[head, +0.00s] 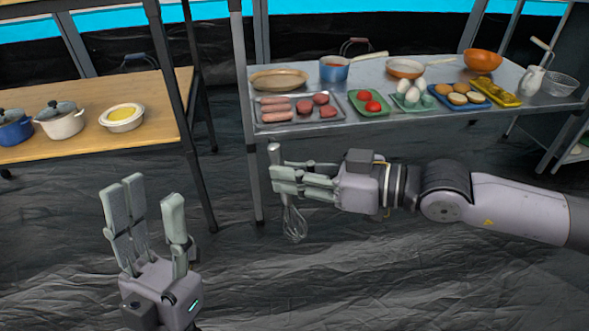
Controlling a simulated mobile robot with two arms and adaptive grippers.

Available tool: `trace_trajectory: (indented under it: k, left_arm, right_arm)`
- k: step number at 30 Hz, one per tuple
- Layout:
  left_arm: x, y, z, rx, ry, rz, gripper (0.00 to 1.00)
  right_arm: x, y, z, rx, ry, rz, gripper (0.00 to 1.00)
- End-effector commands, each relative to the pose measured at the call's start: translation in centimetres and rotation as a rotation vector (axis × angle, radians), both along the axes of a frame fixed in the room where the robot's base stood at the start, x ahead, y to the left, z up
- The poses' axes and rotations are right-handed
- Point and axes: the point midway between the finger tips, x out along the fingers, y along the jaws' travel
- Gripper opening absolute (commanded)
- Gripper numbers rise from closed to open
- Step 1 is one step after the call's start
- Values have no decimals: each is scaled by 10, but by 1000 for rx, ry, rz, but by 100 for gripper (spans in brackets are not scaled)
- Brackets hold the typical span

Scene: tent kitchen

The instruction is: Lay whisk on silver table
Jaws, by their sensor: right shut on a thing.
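The whisk (293,222) is in my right gripper (283,181), in the middle of the head view. Its handle end sticks up above the fingers and its wire loops hang down. The gripper is shut on the handle and hides part of it. It is in front of the near edge of the silver table (335,125), at the table's left end. My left gripper (150,215) is at the lower left, fingers up, open and empty, apart from both tables.
On the silver table are a sausage tray (298,110), a blue pot (335,68), an orange bowl (483,60) and several small food trays. A wooden table (90,142) with pots stands at the left. A table post (245,100) rises near the whisk. A bare strip shows right of the blue pot.

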Motion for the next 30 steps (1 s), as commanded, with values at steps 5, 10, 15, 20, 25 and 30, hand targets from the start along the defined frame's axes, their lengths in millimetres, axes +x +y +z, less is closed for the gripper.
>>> trace_trajectory:
  k: [5,10,15,20,25,30]
  left_arm:
    - [0,0,0,0,0,0,40]
    - [0,0,0,0,0,0,40]
    - [8,5,-1,1,30,-14,40]
    - [40,19,-7,7,155,-70,40]
    - [86,29,-18,54,360,-169,40]
    - [123,27,-32,145,568,-281,40]
  right_arm:
    - [6,0,-7,-2,-3,-2,0]
    - [8,0,-9,-3,-3,-3,0]
    - [8,0,-9,-2,-2,-3,0]
    - [8,0,-9,-2,-2,-3,0]
    - [8,0,-9,-2,-2,-3,0]
    - [8,0,-9,-2,-2,-3,0]
